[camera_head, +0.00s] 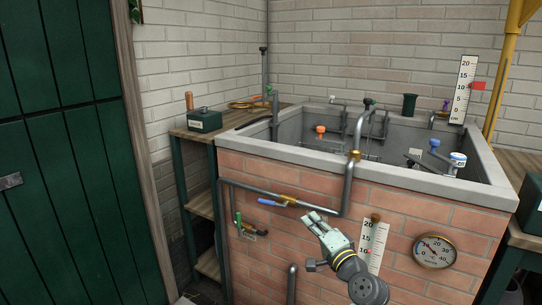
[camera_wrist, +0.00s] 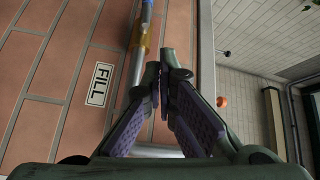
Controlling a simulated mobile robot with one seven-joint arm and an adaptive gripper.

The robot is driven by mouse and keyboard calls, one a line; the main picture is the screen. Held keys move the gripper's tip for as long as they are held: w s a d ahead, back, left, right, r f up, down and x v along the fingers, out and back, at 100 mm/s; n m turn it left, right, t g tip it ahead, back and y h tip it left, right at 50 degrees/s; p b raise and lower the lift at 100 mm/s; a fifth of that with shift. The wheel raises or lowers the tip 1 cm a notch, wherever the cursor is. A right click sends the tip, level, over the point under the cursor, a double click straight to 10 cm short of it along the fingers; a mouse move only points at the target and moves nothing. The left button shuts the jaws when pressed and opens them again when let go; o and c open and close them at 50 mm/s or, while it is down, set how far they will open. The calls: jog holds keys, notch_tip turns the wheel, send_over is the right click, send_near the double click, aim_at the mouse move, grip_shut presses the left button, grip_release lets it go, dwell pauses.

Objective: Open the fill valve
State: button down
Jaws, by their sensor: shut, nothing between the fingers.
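The fill valve has a brass body (camera_head: 288,201) on the grey pipe across the brick front of the tank. Its blue lever (camera_head: 269,202) points left, just below the pipe and at a slight angle to it. In the wrist view the brass part (camera_wrist: 141,35) shows at the top, and a FILL label (camera_wrist: 100,84) is on the brick beside the pipe. My gripper (camera_head: 309,216) is shut and empty, in front of the bricks, right of and below the brass body. Its fingertips (camera_wrist: 162,72) show in the wrist view. I see no contact with the lever.
A smaller green-handled valve (camera_head: 240,224) sits below left of the lever. A white scale (camera_head: 373,246) and a round thermometer (camera_head: 434,250) are on the bricks at right. A vertical pipe (camera_head: 348,188) drops from the tank rim. A wooden shelf (camera_head: 203,187) stands at left.

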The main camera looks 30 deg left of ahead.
jog(key=s+a+r+n+t+y+p, duration=0.1)
jog(key=s+a+r+n, duration=0.2)
jog(key=r, duration=0.7)
jog(key=s+a+r+n+t+y+p, duration=0.1)
jog(key=s+a+r, duration=0.3)
jog(key=r, duration=0.6)
jog(key=shift+s+a+n+y+p, duration=0.2)
jog(key=shift+s+n+y+p, duration=0.3)
jog(key=shift+s+n+p, duration=0.45)
jog(key=shift+s, duration=0.1)
